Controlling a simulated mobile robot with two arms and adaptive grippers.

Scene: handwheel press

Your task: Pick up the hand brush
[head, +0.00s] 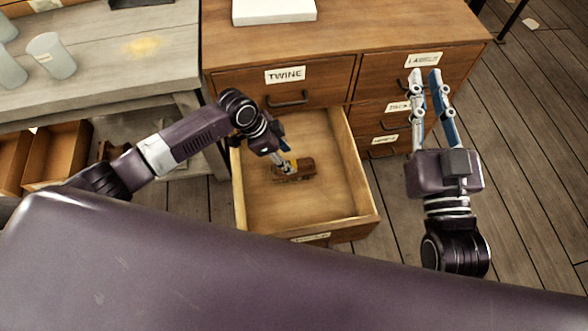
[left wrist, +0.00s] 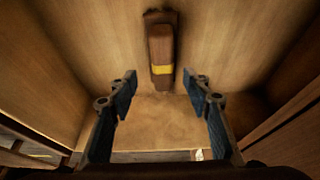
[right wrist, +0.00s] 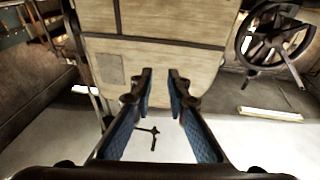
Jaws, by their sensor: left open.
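The hand brush (head: 302,171) lies on the floor of the open drawer (head: 348,190) in the head view. It has a brown body and a yellow band, and my left gripper partly hides it. The left wrist view shows the hand brush (left wrist: 161,45) ahead of the fingertips, lengthwise between their lines. My left gripper (left wrist: 160,82) is open and empty, reaching down into the drawer; in the head view it is at the brush's left end (head: 282,163). My right gripper (head: 426,82) is raised right of the drawer, its fingers apart with nothing between them.
The wooden cabinet (head: 230,60) has a closed drawer labelled TWINE above the open one and more drawers at right. A grey workbench (head: 110,75) with cups stands at left. The drawer's side walls are close around my left gripper. A handwheel (right wrist: 275,35) shows in the right wrist view.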

